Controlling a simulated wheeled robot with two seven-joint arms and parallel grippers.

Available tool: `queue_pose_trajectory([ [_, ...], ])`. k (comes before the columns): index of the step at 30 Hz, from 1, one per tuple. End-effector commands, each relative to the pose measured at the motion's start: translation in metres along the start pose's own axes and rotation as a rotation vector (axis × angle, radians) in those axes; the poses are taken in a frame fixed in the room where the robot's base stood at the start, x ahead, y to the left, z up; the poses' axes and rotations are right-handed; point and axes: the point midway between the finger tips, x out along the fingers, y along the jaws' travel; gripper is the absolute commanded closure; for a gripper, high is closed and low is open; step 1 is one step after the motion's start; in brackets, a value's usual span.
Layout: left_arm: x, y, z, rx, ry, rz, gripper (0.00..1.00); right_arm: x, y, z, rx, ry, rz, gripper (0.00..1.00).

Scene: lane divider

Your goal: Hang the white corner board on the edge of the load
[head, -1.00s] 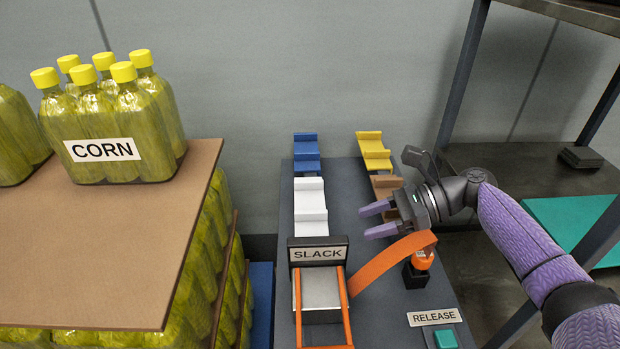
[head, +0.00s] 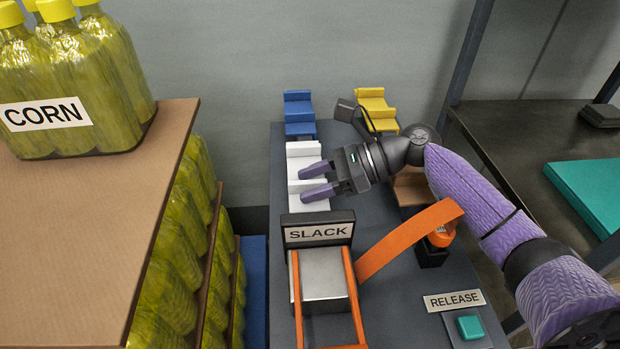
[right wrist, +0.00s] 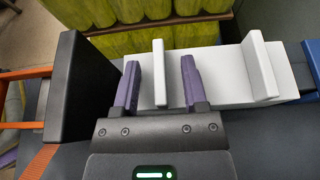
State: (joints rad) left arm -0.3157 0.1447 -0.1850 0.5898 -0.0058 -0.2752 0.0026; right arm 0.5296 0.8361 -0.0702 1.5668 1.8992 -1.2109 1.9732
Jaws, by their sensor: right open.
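The white corner board (head: 304,150) lies on the dark grey bench, behind the SLACK sign. My right gripper (head: 304,184) is open over it, fingers pointing left. In the right wrist view, one upright white flange (right wrist: 160,75) of the board stands between the two purple fingers (right wrist: 160,85), with gaps visible on both sides. Another flange (right wrist: 262,68) stands further right. The load (head: 90,215) is at the left, topped by a brown sheet with a straight right edge. My left gripper is not in view.
A bottle pack labelled CORN (head: 75,85) stands on the load. Blue (head: 299,112) and yellow (head: 378,108) boards lie behind; a brown board (head: 410,188) is partly hidden by my arm. An orange strap (head: 410,238), the SLACK sign (head: 318,233) and a green RELEASE button (head: 470,327) are nearer.

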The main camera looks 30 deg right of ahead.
Motion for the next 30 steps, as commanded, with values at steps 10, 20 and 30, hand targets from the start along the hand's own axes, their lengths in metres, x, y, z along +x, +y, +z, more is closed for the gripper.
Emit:
queue_pose_trajectory([
  [10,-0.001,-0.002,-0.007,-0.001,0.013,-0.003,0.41,-0.001,0.0,0.001,0.0,0.001,0.0,0.99],
  [20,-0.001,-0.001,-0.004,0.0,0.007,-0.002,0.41,-0.001,0.0,0.0,0.0,0.001,0.0,1.0],
  [30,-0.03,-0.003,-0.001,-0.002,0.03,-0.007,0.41,-0.018,0.0,0.041,-0.008,-0.002,-0.003,1.0],
])
